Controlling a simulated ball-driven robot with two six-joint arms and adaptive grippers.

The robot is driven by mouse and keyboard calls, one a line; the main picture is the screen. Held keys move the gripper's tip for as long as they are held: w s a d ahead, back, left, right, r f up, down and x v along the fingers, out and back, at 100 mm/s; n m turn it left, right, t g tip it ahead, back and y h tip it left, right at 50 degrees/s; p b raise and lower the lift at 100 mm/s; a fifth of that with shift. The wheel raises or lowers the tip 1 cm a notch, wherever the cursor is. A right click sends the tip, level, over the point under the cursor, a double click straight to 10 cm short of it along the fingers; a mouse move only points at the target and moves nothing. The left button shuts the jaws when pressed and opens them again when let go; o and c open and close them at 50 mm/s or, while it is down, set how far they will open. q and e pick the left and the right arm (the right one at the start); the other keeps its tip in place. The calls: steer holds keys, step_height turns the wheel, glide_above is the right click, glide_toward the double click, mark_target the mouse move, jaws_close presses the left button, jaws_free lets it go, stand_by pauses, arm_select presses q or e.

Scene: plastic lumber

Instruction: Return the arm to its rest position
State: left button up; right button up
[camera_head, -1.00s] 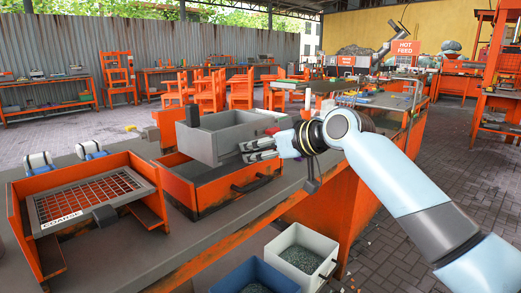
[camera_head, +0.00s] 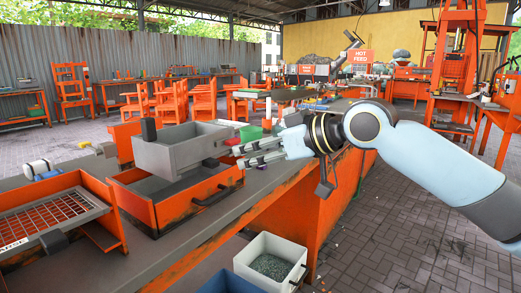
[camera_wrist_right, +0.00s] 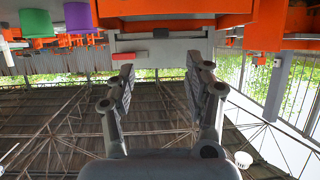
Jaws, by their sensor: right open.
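My right arm reaches in from the right in the head view. Its gripper (camera_head: 262,152) is open and empty, pointing left, just right of a grey bin (camera_head: 165,156). In the right wrist view the two fingers (camera_wrist_right: 160,85) stand apart with nothing between them. The grey bin sits tilted on an orange open box (camera_head: 150,216) on the bench. I cannot tell whether a fingertip touches the bin. My left gripper is not in view.
An orange frame with a mesh screen (camera_head: 45,221) stands at the left of the bench. A white bin of grey granules (camera_head: 256,251) is below the bench front, beside a blue bin (camera_head: 232,284). Orange chairs (camera_head: 205,99) stand behind. Paved floor at right is clear.

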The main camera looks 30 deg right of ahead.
steer(key=shift+s+d+r, duration=0.1)
steer(key=shift+s+r, duration=0.15)
steer(key=shift+s, duration=0.3)
steer(key=shift+f, duration=0.1)
steer(key=s+d+f+m+g+h, duration=0.1)
steer(key=s+d+f+m, duration=0.1)
steer(key=f, duration=0.9)
steer(key=s+d+f+m+g+h, duration=0.1)
steer(key=d+f+m+g+h, duration=0.15)
steer(key=f, duration=0.95)
steer(key=s+d+f+m+g, duration=0.1)
steer(key=s+f, duration=0.4)
steer(key=f, duration=0.4)
steer(key=s+d+f+m+g, duration=0.1)
steer(key=s+f, duration=0.5)
steer(key=f, duration=0.3)
steer(key=s+a+f+g, duration=0.1)
steer(key=s+f+g, duration=0.1)
steer(key=s+f, duration=0.5)
steer(key=s+a+f+n+g+h, duration=0.1)
steer(key=s+f, duration=0.6)
steer(key=s, duration=1)
steer(key=s+a+f+n+g+h, duration=0.1)
steer(key=s+a+f+g, duration=0.2)
steer(key=s+f, duration=0.4)
steer(key=s, duration=0.5)
steer(key=shift+a, duration=0.15)
